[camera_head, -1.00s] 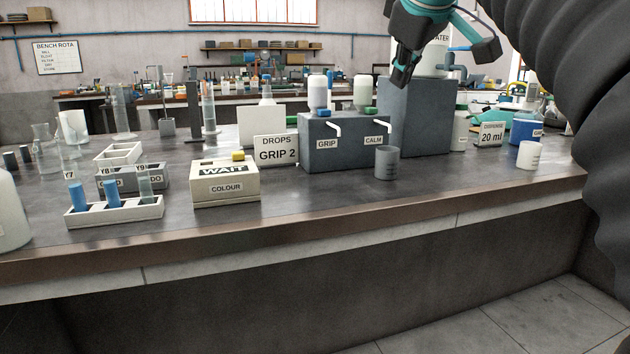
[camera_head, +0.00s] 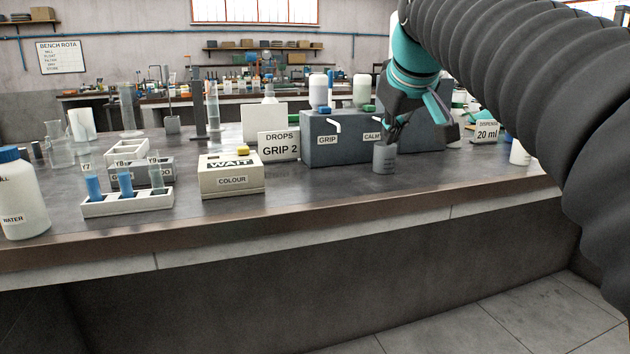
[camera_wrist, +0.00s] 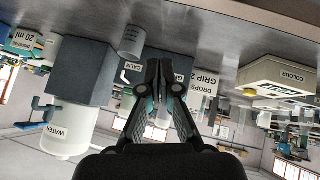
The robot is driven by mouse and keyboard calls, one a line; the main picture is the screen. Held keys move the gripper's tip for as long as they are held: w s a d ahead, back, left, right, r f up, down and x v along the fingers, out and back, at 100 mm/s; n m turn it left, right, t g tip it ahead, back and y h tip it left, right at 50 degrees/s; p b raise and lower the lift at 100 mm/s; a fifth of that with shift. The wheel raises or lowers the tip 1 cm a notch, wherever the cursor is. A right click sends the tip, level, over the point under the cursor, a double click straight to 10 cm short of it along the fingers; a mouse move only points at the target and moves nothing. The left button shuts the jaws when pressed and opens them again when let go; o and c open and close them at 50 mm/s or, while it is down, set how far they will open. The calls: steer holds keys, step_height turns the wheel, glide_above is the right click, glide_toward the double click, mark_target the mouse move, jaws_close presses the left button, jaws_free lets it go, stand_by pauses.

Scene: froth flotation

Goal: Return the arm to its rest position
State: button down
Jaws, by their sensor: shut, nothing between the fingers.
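My gripper (camera_head: 392,136) is at the end of my arm, in front of the grey dispenser block (camera_head: 340,150) and close to the grey beaker (camera_head: 384,159) in the picture. In the wrist view my gripper (camera_wrist: 162,88) has its fingers together with nothing between them. The beaker also shows in the wrist view (camera_wrist: 133,40), apart from the fingers. My dark ribbed arm covers the right of the head view and hides part of the bench there.
A white WAIT box (camera_head: 231,182) and a tube rack (camera_head: 127,204) stand on the bench to the left. A water bottle (camera_head: 22,196) stands at the left edge. A DROPS GRIP 2 sign (camera_head: 278,146) stands beside the block. The front strip of the bench is clear.

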steer(key=s+d+f+m+g, duration=0.1)
steer(key=s+f+m, duration=0.1)
steer(key=s+f, duration=1)
steer(key=s+d+f+m+g, duration=0.1)
steer(key=s+d+f+m, duration=0.1)
steer(key=s+f, duration=1)
step_height(320, 180, down, 8)
steer(key=shift+s+r+m+g, duration=0.1)
steer(key=shift+s+m+g, duration=0.3)
steer(key=shift+m, duration=0.1)
